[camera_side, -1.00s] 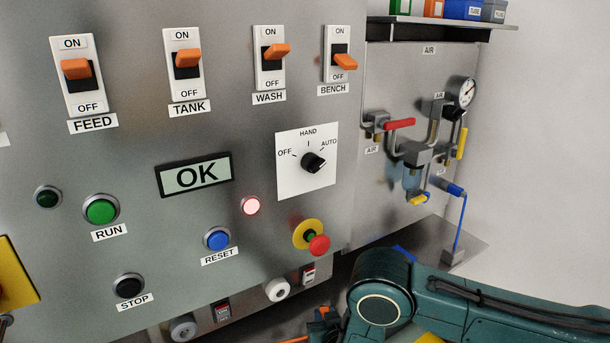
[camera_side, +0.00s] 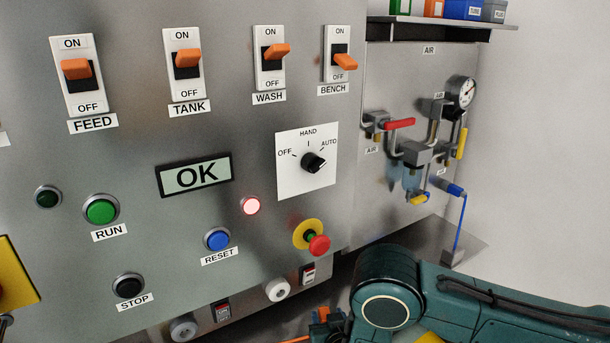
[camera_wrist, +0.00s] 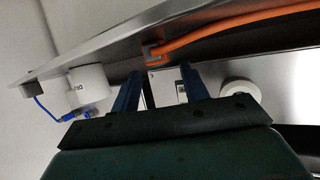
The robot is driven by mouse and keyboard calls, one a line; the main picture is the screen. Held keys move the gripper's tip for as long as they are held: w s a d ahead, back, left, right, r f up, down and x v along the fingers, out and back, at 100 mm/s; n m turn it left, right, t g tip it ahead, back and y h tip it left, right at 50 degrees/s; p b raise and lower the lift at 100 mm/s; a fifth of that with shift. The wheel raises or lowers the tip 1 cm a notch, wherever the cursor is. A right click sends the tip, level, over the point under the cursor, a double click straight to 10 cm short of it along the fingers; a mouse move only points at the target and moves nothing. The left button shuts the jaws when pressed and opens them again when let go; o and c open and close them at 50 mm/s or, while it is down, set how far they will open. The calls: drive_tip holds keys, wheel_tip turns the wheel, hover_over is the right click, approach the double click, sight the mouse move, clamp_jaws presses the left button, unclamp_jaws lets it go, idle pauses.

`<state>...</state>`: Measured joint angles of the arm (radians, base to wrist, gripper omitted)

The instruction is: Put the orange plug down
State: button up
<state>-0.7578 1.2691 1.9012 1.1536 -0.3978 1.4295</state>
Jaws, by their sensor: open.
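The plug body itself is not clearly made out there. In the side view, a small orange piece (camera_side: 323,314) shows at the bottom beside my arm, with a length of orange cable (camera_side: 294,340) to its left. My gripper (camera_wrist: 160,78) is open in the wrist view, its two blue fingers apart, with the cable's end just beyond them. I see nothing held between the fingers. Most of my gripper is hidden in the side view.
The panel's red-and-yellow stop button (camera_side: 318,244), white socket (camera_side: 277,290) and small rocker switch (camera_side: 308,273) are above and near my arm. A blue hose (camera_side: 460,222) hangs at the right. In the wrist view, a white cylinder (camera_wrist: 85,80) stands left and a white knob (camera_wrist: 240,90) right.

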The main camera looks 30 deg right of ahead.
drive_tip(key=v, duration=0.9)
drive_tip(key=shift+s+a, duration=0.15)
drive_tip(key=shift+s, duration=0.1)
drive_tip(key=shift+r, duration=0.1)
drive_tip(key=s+d+r+m+g, duration=0.1)
drive_tip(key=d+r+g, duration=0.3)
drive_tip(key=d+r, duration=0.4)
drive_tip(key=s+d+r+m+g, duration=0.25)
drive_tip(key=d+r, duration=0.35)
drive_tip(key=r, duration=0.5)
drive_tip(key=s+d+r+n+y, duration=0.2)
drive_tip(key=s+r+n, duration=0.2)
drive_tip(key=s, duration=0.5)
drive_tip(key=s+d+r+n+y, duration=0.2)
drive_tip(key=s+r+n+y, duration=0.1)
drive_tip(key=s+r, duration=0.6)
drive_tip(key=shift+s+d+n, duration=0.2)
drive_tip(key=shift+s+n, duration=0.35)
